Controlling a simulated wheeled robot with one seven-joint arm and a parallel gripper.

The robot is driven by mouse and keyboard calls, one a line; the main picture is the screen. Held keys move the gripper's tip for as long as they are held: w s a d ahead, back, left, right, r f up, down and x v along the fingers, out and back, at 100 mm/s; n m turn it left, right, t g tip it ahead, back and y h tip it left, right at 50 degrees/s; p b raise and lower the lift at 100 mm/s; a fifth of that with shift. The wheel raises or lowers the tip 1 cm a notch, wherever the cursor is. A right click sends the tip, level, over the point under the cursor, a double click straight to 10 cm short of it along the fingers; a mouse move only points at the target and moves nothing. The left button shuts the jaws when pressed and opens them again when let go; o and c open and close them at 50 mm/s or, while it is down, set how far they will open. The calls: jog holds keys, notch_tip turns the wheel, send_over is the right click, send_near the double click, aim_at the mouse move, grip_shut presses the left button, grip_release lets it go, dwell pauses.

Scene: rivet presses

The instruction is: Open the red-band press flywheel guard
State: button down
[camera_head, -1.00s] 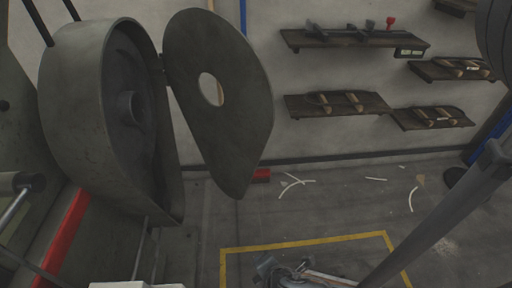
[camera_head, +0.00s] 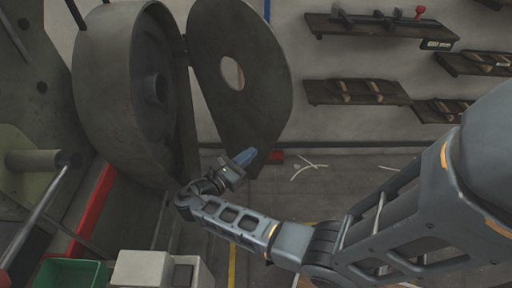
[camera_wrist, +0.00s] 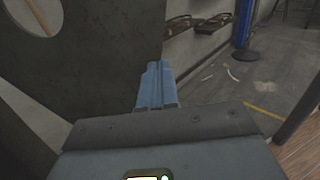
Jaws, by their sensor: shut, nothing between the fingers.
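The flywheel guard cover (camera_head: 243,75) is a dark grey-green plate with a round hole. It stands swung out from the round guard housing (camera_head: 115,95), whose inside with a hub shows. The press carries a red band (camera_head: 94,212) below the housing. My gripper (camera_head: 246,156) is shut and empty, at the lower end of the cover; whether it touches the plate is unclear. In the wrist view the blue fingers (camera_wrist: 157,85) are together, pointing past the edge of the cover (camera_wrist: 100,60), whose hole shows at top left.
Wall shelves (camera_head: 380,27) with tools and wooden items hang at the back right. A green bin (camera_head: 70,273) and white boxes (camera_head: 142,268) stand at the bottom left. Floor beyond the cover is mostly open, with yellow lines and scattered white strips.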

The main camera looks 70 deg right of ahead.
aim_at(282, 128)
jog(key=p+x, duration=0.1)
jog(key=x, duration=1.1)
jog(key=shift+d, duration=0.2)
jog(key=shift+s, duration=0.1)
jog(key=shift+s+d+t+p, duration=0.3)
jog(key=shift+d, duration=0.3)
jog(key=s+d+n+t+h+b, duration=0.1)
jog(key=d+n+t+b, duration=0.3)
jog(key=d+b, duration=1)
jog(key=shift+s+d+r+t, duration=0.2)
jog(key=shift+d+t, duration=0.9)
jog(key=shift+d, duration=8.5)
